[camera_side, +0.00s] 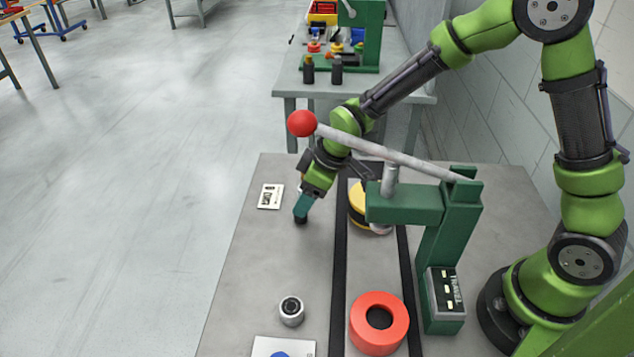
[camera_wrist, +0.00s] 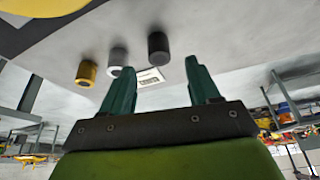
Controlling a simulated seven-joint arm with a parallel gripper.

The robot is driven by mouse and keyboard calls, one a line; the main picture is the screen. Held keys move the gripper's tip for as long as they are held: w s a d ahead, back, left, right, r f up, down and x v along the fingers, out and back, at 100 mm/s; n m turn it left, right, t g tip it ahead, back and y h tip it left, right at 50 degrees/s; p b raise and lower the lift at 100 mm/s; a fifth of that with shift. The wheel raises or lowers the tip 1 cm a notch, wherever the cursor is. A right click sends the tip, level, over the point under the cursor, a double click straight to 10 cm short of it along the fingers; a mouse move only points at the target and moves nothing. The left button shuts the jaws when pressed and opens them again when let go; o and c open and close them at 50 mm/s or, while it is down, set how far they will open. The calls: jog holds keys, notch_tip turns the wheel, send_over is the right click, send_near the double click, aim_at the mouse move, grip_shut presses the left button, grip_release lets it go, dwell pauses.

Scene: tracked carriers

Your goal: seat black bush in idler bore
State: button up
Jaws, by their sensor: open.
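The black bush (camera_wrist: 158,48) is a short dark cylinder, ahead of my gripper's fingertips in the wrist view and roughly in line with the gap between them. My gripper (camera_wrist: 161,80) has its two teal fingers spread, with nothing between them. In the side view my gripper (camera_side: 301,213) points down over the left part of the table, and a dark patch at its tips may be the bush. A red ring (camera_side: 360,335) with a dark open bore lies on the track at the front. A yellow round part (camera_side: 356,205) sits under the green press, partly hidden.
A yellow bush (camera_wrist: 86,73) and a grey bush (camera_wrist: 118,58) stand beside the black one. Another grey bush (camera_side: 291,312) stands at the front left. A white card (camera_side: 270,196) lies left of my gripper. The green press (camera_side: 405,204) with its red-knobbed lever stands close on the right.

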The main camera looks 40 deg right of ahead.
jog(key=x, duration=0.3)
jog(key=shift+f, duration=0.35)
grip_shut()
